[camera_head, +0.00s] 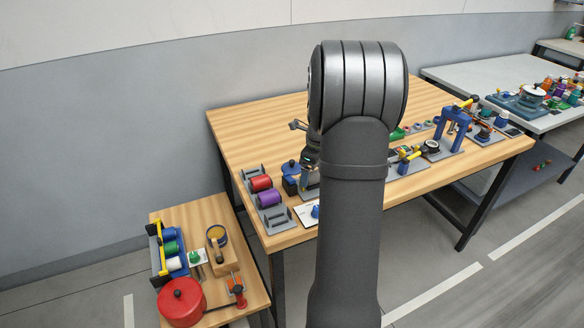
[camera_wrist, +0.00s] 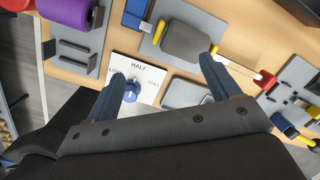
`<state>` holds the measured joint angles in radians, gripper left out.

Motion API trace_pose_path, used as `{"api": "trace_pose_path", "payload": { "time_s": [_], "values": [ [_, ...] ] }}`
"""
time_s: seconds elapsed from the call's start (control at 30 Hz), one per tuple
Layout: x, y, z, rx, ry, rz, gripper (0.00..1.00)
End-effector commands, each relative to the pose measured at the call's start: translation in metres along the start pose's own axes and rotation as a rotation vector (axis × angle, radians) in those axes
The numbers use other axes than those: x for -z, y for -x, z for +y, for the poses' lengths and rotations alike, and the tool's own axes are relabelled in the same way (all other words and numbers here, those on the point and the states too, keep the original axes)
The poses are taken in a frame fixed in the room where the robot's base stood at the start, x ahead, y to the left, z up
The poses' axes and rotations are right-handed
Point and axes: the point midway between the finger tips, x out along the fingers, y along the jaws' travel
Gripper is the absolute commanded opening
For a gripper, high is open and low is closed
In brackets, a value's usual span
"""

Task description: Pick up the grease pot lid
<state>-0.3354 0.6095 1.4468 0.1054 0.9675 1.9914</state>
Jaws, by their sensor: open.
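A round red pot (camera_head: 184,306) with a red lid (camera_head: 172,290) and a small dark knob stands on the low side table at lower left. A small blue round-topped item (camera_head: 290,167) stands on the main bench beside my arm. I cannot tell from the pictures which of these is the grease pot. My gripper (camera_wrist: 163,68) is open and empty in the wrist view, above the bench. A blue dial knob (camera_wrist: 131,91) on a white plate marked HALF shows between and below its fingers. In the head view my arm hides most of the gripper.
The main bench (camera_head: 245,120) has a clear back left area. A rack with red and purple rolls (camera_head: 268,198) stands at its left front. A blue press frame (camera_head: 455,130) stands at right. The side table (camera_head: 190,215) also holds spools and an open tin (camera_head: 217,235).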

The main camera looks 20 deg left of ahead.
Motion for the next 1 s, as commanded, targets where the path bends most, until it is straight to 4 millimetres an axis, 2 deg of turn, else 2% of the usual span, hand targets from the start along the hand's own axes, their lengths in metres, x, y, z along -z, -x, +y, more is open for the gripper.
{"api": "trace_pose_path", "payload": {
  "time_s": [0.03, 0.2, 0.4, 0.5, 0.77, 0.87, 1.0],
  "values": [
    [-0.015, 0.004, -0.016, -0.005, 0.017, 0.007, 0.81],
    [-0.057, 0.022, -0.056, -0.031, 0.065, 0.039, 0.81],
    [-0.1, 0.043, -0.089, -0.056, 0.109, 0.082, 0.81],
    [-0.117, 0.053, -0.099, -0.065, 0.123, 0.1, 0.81],
    [-0.135, 0.065, -0.107, -0.076, 0.139, 0.127, 0.81],
    [-0.134, 0.058, -0.107, -0.079, 0.139, 0.13, 0.81],
    [-0.13, 0.031, -0.104, -0.08, 0.139, 0.13, 0.81]
  ]
}}
